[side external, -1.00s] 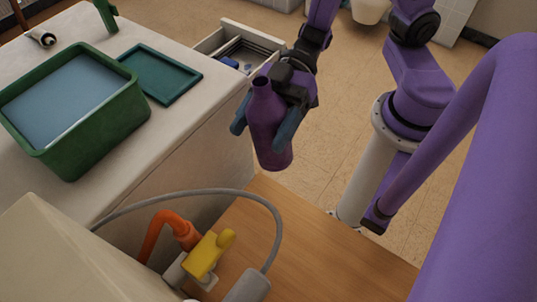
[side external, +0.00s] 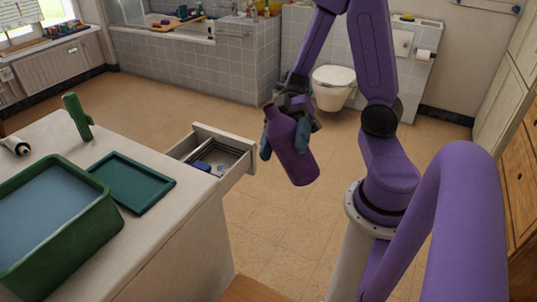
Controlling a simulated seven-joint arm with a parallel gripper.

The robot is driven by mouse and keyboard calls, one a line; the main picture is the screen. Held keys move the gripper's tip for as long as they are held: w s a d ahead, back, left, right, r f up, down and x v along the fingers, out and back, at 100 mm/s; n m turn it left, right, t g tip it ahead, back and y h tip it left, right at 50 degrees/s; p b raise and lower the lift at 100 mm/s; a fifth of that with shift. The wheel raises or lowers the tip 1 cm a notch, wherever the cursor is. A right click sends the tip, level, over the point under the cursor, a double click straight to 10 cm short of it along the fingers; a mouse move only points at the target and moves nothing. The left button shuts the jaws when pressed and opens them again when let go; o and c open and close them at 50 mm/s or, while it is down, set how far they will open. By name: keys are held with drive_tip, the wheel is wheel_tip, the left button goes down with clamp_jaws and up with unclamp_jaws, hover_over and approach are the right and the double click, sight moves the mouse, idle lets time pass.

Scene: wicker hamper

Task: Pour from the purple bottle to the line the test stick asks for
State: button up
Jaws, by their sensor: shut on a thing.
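The purple bottle (side external: 298,165) hangs in my gripper (side external: 284,142) in the side external view. The blue-grey fingers are shut around the bottle's upper body. The bottle leans, its neck up and left and its base down and right. It is in the air over the floor, right of the open drawer and clear of the counter. I cannot make out a test stick or its marks. A green tub (side external: 98,222) holding bluish liquid stands on the counter at the lower left.
A flat dark green tray or lid (side external: 157,191) lies behind the tub. A green upright object (side external: 80,126) and a small white cylinder (side external: 17,145) are at the counter's far side. The open drawer (side external: 247,163) juts out between counter and bottle. A toilet (side external: 333,92) stands behind.

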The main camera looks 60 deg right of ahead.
drive_tip(key=shift+w+d+f, duration=0.1)
drive_tip(key=shift+w+d, duration=0.05)
drive_tip(key=w+a+f+m, duration=0.1)
drive_tip(key=w, duration=0.6)
drive_tip(key=shift+f+g, duration=0.3)
drive_tip(key=shift+f, duration=0.1)
drive_tip(key=shift+w+a+f, duration=0.15)
drive_tip(key=shift+w, duration=0.35)
drive_tip(key=shift+w+a+f, duration=0.1)
drive_tip(key=shift+w+f, duration=0.05)
drive_tip(key=shift+w, duration=0.3)
idle(0.5)
drive_tip(key=shift+s+d+r+m+g, duration=0.1)
drive_tip(key=shift+s+r+m+g, duration=0.25)
drive_tip(key=shift+r+m, duration=0.35)
drive_tip(key=shift+s+d+r+m+g, duration=0.1)
drive_tip(key=shift+s+r+m+g, duration=0.15)
drive_tip(key=shift+s+r+m, duration=0.45)
idle(3.9)
